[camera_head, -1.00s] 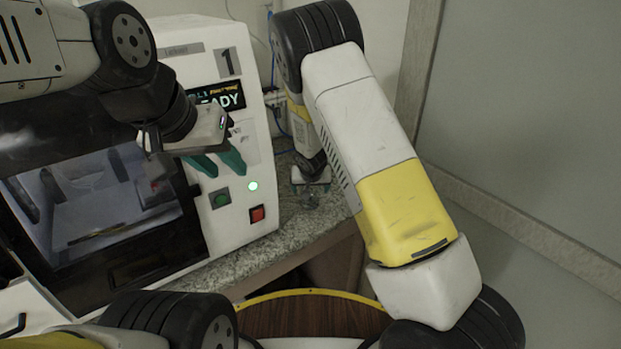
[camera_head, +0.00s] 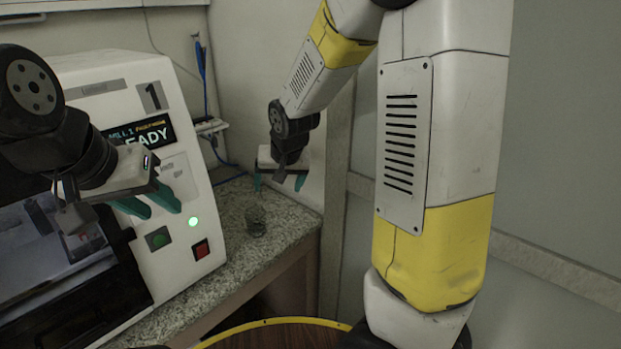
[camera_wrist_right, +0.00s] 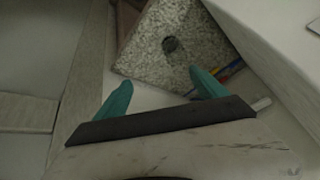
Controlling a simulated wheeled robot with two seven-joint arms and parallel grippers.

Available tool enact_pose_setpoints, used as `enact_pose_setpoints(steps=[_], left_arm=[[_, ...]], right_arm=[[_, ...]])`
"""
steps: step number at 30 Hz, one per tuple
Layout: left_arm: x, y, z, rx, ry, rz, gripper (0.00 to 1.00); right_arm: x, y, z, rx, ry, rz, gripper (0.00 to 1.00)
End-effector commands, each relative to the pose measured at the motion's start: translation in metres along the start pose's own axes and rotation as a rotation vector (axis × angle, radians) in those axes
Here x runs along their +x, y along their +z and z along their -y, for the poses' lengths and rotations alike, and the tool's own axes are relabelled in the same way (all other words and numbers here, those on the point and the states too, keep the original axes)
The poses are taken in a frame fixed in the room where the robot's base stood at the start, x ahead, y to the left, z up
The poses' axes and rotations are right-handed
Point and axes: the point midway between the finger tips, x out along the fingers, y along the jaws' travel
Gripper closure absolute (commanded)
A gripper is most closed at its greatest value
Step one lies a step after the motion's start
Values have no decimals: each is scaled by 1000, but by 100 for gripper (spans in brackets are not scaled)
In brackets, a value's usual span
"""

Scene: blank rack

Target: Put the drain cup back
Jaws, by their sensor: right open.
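The drain cup (camera_head: 256,220), a small dark see-through cup, stands on the speckled counter to the right of the machine. It also shows in the right wrist view (camera_wrist_right: 172,46), beyond the fingertips. My right gripper (camera_head: 279,184) hangs above and a little to the right of the cup, with its green fingers apart and nothing between them. The fingers also show spread and empty in the right wrist view (camera_wrist_right: 160,88). My left gripper (camera_head: 163,209) is in front of the machine's panel, with its green fingers apart and empty.
The white machine (camera_head: 130,75) has a lit display, a green light, a green button and a red button (camera_head: 201,249). Its dark window (camera_head: 60,265) is at lower left. The granite counter (camera_head: 285,225) is bare around the cup. Blue cables (camera_head: 203,75) hang behind, by the wall.

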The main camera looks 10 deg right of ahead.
Motion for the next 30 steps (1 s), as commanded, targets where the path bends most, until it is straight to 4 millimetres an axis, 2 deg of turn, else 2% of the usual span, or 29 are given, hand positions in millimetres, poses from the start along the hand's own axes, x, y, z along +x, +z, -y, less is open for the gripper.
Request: enact_pose_setpoints(steps=[1, 6, 9, 13, 16, 21, 30], left_arm=[[0, 0, 0, 0, 0, 0, 64], [0, 0, 0, 0, 0, 0, 64], [0, 0, 0, 0, 0, 0, 64], [0, 0, 0, 0, 0, 0, 64], [0, 0, 0, 0, 0, 0, 64], [0, 0, 0, 0, 0, 0, 64], [0, 0, 0, 0, 0, 0, 64]], right_arm=[[-28, 3, -11, 19, -23, -4, 19], [-107, 32, -36, 15, -75, -4, 19], [-149, 56, -47, -7, -94, -16, 19], [-191, 90, -57, -48, -97, -34, 19], [-210, 111, -60, -75, -91, -45, 19], [-224, 131, -62, -103, -82, -51, 19], [-225, 133, -62, -107, -81, -51, 19]])
